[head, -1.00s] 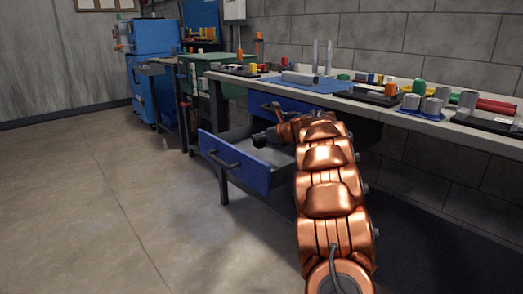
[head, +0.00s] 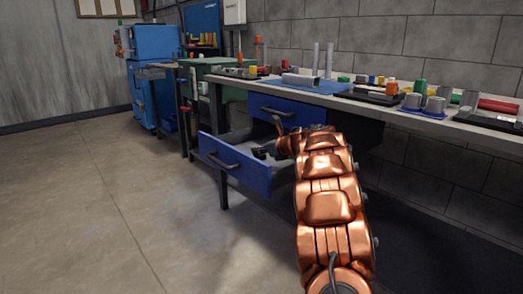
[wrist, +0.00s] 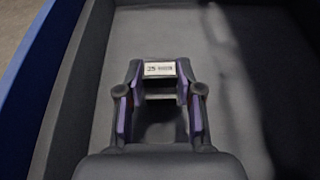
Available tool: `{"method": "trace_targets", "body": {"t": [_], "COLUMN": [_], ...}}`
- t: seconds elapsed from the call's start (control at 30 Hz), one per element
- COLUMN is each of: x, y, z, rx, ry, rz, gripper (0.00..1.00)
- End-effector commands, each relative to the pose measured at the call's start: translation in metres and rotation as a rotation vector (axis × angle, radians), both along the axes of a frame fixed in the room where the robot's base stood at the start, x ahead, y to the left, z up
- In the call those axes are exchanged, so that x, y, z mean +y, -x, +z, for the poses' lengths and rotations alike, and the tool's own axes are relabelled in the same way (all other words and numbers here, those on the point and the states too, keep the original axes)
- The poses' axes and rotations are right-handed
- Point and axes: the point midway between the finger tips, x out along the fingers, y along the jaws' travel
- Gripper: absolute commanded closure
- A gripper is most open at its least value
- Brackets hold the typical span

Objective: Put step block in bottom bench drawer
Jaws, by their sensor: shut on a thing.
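The step block (wrist: 159,69) is a small grey stepped piece with a printed label, held between the two fingers of my gripper (wrist: 160,82). In the head view my gripper (head: 262,152) is dark and small, inside the open bottom bench drawer (head: 234,165), and the block cannot be made out there. The drawer has a blue front with a dark handle and a grey inside. In the wrist view the bare drawer floor (wrist: 235,60) lies below the block. Whether the block touches the floor I cannot tell.
The upper blue drawer (head: 272,110) is shut under the bench top (head: 350,98). The bench holds a blue mat (head: 300,86), grey cylinders (head: 436,105) and several coloured parts. Open floor lies to the left.

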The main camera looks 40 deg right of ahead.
Motion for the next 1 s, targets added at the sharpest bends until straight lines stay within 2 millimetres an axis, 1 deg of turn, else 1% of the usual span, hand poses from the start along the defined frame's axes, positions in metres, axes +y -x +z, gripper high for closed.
{"method": "trace_targets", "body": {"t": [0.2,0.23,0.43,0.47,0.77,0.87,0.97,1.0], "x": [0.0,0.0,0.0,0.0,0.0,0.0,0.0,-0.001], "y": [0.0,0.0,0.0,0.0,0.0,0.0,0.0,0.003], "z": [-0.002,-0.002,-0.002,-0.002,-0.001,0.004,0.013,0.015], "rx": [-0.002,-0.001,-0.001,-0.001,0.0,-0.001,-0.001,-0.001], "ry": [0.0,0.001,0.0,0.0,0.0,0.0,0.0,0.0], "rz": [0.0,0.0,0.0,0.0,0.0,0.0,0.0,-0.002], "gripper": [1.0,0.61,0.4,0.39,0.39,0.39,0.39,0.39]}}
